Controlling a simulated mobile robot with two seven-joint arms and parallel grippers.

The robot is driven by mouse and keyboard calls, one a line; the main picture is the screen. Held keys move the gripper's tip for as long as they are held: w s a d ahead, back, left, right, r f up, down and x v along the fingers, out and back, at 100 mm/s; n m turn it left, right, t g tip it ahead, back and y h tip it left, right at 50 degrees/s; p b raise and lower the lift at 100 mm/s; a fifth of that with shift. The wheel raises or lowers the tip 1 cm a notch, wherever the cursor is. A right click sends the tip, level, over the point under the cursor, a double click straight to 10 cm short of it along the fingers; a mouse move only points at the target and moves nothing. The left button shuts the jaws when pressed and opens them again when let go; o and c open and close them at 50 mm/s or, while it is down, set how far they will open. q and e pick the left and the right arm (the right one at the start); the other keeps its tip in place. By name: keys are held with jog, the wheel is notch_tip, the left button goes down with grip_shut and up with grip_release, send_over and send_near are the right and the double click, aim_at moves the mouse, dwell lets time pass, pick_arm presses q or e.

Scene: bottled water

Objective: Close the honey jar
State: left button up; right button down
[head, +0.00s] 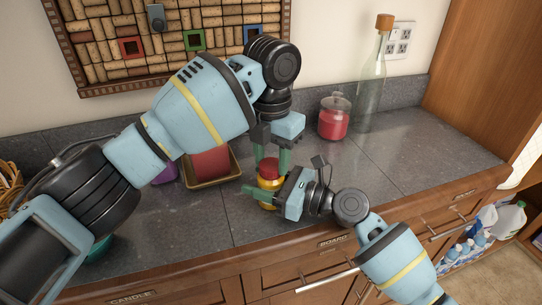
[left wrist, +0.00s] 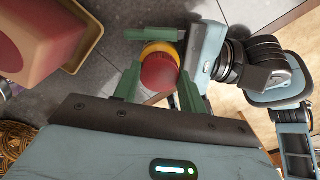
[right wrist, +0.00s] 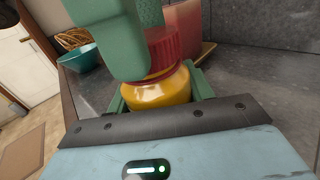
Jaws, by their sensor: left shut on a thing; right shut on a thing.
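The honey jar (head: 267,184) is upright on the grey counter near its front edge; its yellow body also shows in the right wrist view (right wrist: 158,92). A red lid (head: 268,168) sits on top of the jar and fills the middle of the left wrist view (left wrist: 160,72). My left gripper (head: 271,160) comes from above and is shut on the lid, its green fingers on either side. My right gripper (head: 262,195) comes from the right and is shut around the jar's body. Whether the lid is fully seated cannot be told.
A tray (head: 212,182) with a red block (head: 211,162) stands left of the jar. A red-filled glass jar (head: 334,118) and a tall corked bottle (head: 371,90) stand at the back right. The counter right of my grippers is clear.

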pick_arm(q)
jog(key=shift+m, duration=0.4)
jog(key=o, duration=0.9)
jog(key=shift+r, duration=0.1)
jog(key=shift+r, duration=2.15)
jog(key=shift+c, duration=0.2)
